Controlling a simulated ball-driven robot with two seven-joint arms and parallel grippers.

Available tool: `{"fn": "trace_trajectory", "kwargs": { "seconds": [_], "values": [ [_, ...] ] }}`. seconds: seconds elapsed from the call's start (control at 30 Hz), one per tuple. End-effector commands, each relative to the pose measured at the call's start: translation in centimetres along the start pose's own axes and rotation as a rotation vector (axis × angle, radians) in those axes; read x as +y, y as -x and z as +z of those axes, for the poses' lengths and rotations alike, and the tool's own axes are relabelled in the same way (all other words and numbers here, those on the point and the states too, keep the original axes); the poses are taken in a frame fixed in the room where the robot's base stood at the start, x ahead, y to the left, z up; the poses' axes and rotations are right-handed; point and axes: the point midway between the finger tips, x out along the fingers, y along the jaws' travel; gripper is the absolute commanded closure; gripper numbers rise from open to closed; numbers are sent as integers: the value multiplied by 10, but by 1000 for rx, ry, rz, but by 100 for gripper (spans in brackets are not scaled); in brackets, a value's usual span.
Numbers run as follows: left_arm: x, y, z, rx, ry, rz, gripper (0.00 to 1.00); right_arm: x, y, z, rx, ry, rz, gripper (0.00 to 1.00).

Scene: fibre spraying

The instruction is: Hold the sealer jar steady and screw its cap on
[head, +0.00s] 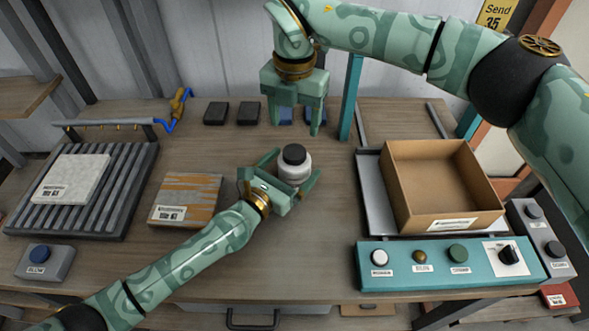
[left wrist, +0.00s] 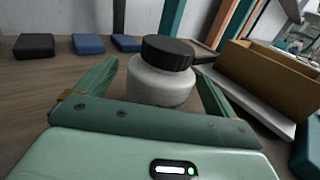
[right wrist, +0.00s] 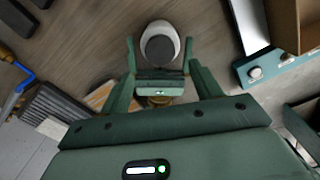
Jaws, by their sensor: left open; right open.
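The sealer jar (head: 295,173) is a small white jar standing upright on the bench. Its black cap (head: 294,154) sits on top of it; I cannot tell how tightly. The jar (left wrist: 160,85) and the cap (left wrist: 167,52) also show in the left wrist view. My left gripper (head: 296,169) is open, with one finger on each side of the jar and gaps showing beside it. In the right wrist view the cap (right wrist: 160,48) lies beyond my right fingers.
A cardboard box (head: 440,150) on a metal tray and a teal button panel (head: 450,262) stand at the right. Dark pads (head: 248,113) lie at the back. The bench before the jar is clear.

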Motion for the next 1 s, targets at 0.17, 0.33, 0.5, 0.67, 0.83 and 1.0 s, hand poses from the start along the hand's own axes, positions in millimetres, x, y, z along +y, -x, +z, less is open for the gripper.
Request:
{"fn": "trace_trajectory", "kwargs": {
  "seconds": [0.17,0.33,0.5,0.67,0.83,1.0],
  "values": [
    [0,-7,0,-1,0,0,7,0,0,0,0,0,0,36],
    [0,-8,0,-1,0,0,7,0,0,0,0,0,0,36],
    [0,-7,0,-1,0,0,32,0,0,0,0,0,0,36],
    [0,-7,0,-1,0,0,76,0,0,0,0,0,0,36],
    [0,-7,0,0,0,0,96,2,-4,-9,47,0,9,36],
    [0,-7,0,0,0,0,96,29,4,-52,274,52,161,36]
  ]
}}
